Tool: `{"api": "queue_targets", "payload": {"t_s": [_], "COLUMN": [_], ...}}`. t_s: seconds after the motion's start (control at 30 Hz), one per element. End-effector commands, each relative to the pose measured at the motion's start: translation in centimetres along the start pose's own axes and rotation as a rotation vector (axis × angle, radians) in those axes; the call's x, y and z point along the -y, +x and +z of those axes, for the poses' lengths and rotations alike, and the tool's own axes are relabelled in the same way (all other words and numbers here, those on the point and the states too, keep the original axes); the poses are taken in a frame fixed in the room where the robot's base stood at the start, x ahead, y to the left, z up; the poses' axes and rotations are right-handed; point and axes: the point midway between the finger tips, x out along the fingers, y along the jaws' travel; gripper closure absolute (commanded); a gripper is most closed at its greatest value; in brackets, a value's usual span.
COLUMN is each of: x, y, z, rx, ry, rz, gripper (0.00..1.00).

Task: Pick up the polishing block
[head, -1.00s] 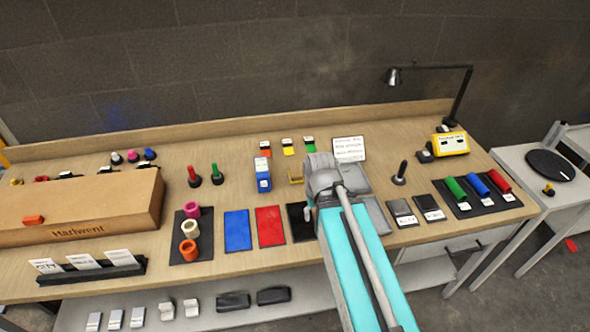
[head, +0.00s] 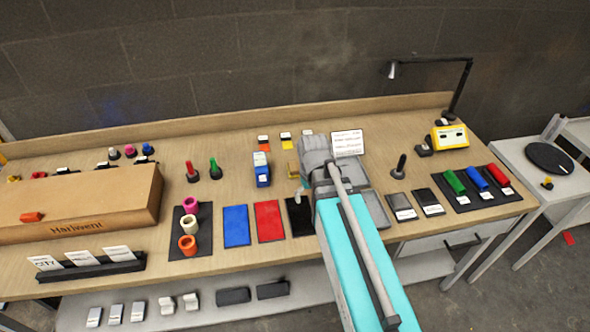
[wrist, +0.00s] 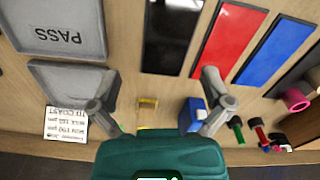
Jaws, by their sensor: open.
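My gripper (wrist: 157,90) is open and empty, its two grey fingers spread wide above the bench. In the head view my arm covers most of it; a pale finger shows near the black panel (head: 299,216). No object is labelled legibly as the polishing block, so I cannot tell which it is. A small yellow bracket-shaped piece (wrist: 148,103) shows between the fingers, apart from them; it also shows in the head view (head: 293,170). A blue box with a white label (head: 263,177) stands left of it, and shows beside one finger in the wrist view (wrist: 190,116).
Red (head: 269,221) and blue (head: 236,226) panels lie left of the black one. A grey PASS tray (wrist: 60,27) and a printed card (head: 348,143) are close by. Red (head: 192,172) and green (head: 215,169) upright tools stand left. Dark blocks (head: 272,290) lie on the lower shelf.

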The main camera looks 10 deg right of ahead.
Motion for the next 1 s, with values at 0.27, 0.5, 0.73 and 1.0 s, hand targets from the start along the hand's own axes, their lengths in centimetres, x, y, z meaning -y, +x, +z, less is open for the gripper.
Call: {"api": "queue_targets", "payload": {"t_s": [0.27,0.5,0.73,1.0], "x": [-1.9,-3.5,-4.9,-5.8], "y": [-0.7,-1.2,-1.6,-1.8], "z": [-8.1,-14.8,-20.7,-24.4], "rx": [0.000,-0.001,-0.001,-0.001], "ry": [-0.385,-0.752,-1.086,-1.323], "rz": [0.000,0.000,0.000,0.000], "gripper": [0.00,0.00,0.00,0.00]}}
